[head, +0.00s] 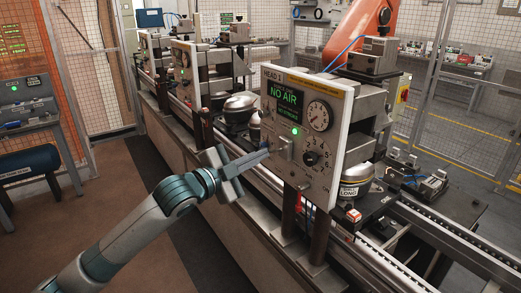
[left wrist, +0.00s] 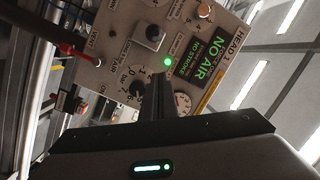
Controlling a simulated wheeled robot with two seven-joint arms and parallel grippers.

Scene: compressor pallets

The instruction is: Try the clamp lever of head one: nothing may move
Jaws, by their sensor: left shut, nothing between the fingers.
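The head one panel (head: 310,100) is an upright pale plate with a "HEAD 1" label. Its green display (head: 285,95) reads "NO AIR", with "NO STROKE" below. A green lamp (head: 295,131) is lit. A grey block (head: 285,149) sticks out of the panel; it also shows in the left wrist view (left wrist: 149,37). I cannot tell which part is the clamp lever. My left gripper (head: 266,153) is shut and empty, its tips close to the grey block; I cannot tell whether they touch. Its fingers (left wrist: 158,95) overlap the panel in the left wrist view. My right gripper is out of view.
A gauge (head: 318,116) and a dial (head: 318,158) sit on the panel. A red-tipped part (left wrist: 80,52) is beside the "VENT" label. A rounded compressor (head: 354,182) stands behind the panel's right edge. Rails (head: 440,252) run along the line. Floor at left is open.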

